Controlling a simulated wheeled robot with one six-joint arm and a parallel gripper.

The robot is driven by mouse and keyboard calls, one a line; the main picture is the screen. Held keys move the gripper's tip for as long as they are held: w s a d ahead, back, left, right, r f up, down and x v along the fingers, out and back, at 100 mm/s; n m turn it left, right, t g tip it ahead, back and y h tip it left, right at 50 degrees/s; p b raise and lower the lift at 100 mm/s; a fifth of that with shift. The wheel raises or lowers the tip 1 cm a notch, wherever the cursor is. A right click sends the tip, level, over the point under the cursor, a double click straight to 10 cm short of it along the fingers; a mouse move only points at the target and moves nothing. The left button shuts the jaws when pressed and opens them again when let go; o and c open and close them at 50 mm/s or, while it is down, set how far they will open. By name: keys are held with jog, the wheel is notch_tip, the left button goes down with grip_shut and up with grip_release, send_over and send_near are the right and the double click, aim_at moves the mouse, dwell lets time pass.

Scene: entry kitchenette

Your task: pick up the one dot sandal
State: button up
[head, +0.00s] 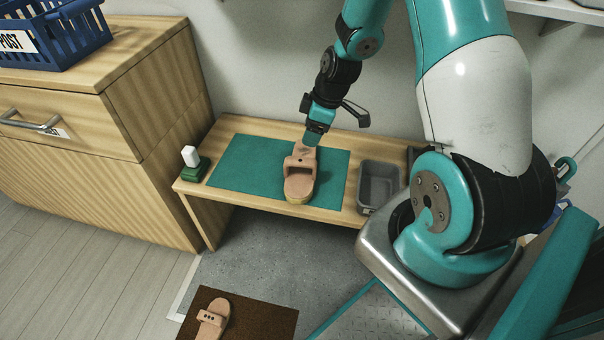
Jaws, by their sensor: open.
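A tan sandal (299,188) lies on the green mat (240,165) on the low wooden bench, its rounded end towards the bench's front edge. A dark spot shows at its strap, but I cannot clearly tell whether it is a single dot mark or the strap's opening. My gripper (311,139) is open and points down at the sandal's far end, overlapping it in the head view. I cannot tell whether it touches the sandal. A second tan sandal (213,319) lies on the brown floor mat (255,318), with several dark dots on its strap.
A grey bin (378,185) stands on the bench right of the green mat. A small green-and-white item (193,163) stands at the bench's left end. A wooden cabinet (100,130) with a blue basket (60,40) is at the left. Grey floor is open before the bench.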

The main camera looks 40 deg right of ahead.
aim_at(300, 160)
jog(key=b+x, duration=0.1)
jog(key=x, duration=0.7)
jog(key=shift+b, duration=0.3)
jog(key=shift+s+b+x, duration=0.15)
jog(key=shift+b+x, duration=0.25)
jog(key=shift+x, duration=1)
jog(key=shift+s+b+x, duration=0.1)
jog(key=shift+b+x, duration=0.3)
jog(key=shift+x, duration=1)
jog(key=shift+c, duration=0.2)
jog(key=c, duration=1.1)
